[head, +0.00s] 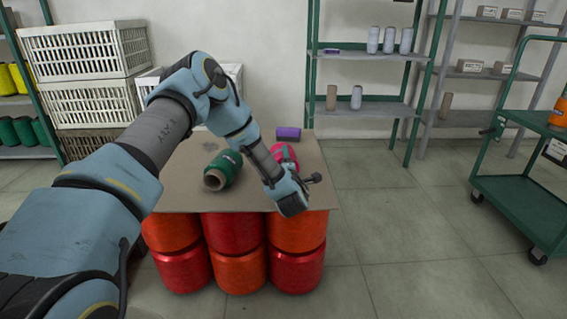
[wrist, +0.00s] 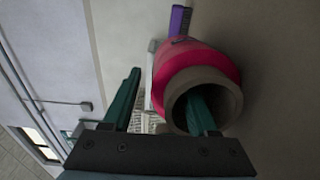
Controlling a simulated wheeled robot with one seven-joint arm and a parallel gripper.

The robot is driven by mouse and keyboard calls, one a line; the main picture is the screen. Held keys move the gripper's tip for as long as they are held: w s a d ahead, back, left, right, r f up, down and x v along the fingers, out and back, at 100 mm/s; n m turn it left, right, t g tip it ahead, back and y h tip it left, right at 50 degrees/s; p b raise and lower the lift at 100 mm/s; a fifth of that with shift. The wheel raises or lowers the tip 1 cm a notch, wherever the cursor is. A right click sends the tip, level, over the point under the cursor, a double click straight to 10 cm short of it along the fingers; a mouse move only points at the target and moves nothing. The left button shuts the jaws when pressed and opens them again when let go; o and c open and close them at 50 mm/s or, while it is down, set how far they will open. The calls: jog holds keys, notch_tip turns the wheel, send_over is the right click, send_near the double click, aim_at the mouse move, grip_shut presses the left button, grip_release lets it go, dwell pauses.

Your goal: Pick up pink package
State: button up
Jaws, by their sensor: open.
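The pink package (head: 279,150) is a pink spool of yarn lying on the board at the right, partly hidden by my arm. In the wrist view the pink package (wrist: 209,59) shows its open grey-brown core end toward me. My gripper (wrist: 164,86) is open with two teal fingers. The left finger is outside the spool, to its left. The right finger overlaps the core opening; I cannot tell whether it is inside or only in front. Nothing is clamped.
A purple package (head: 288,133) lies behind the pink one. A green spool (head: 226,164) lies to the left on the brown board (head: 185,190), which rests on red and orange spools (head: 235,265). A green cart (head: 520,205) stands right; the floor between is clear.

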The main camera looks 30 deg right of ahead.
jog(key=shift+x, duration=1.1)
grip_shut()
dwell(0.6)
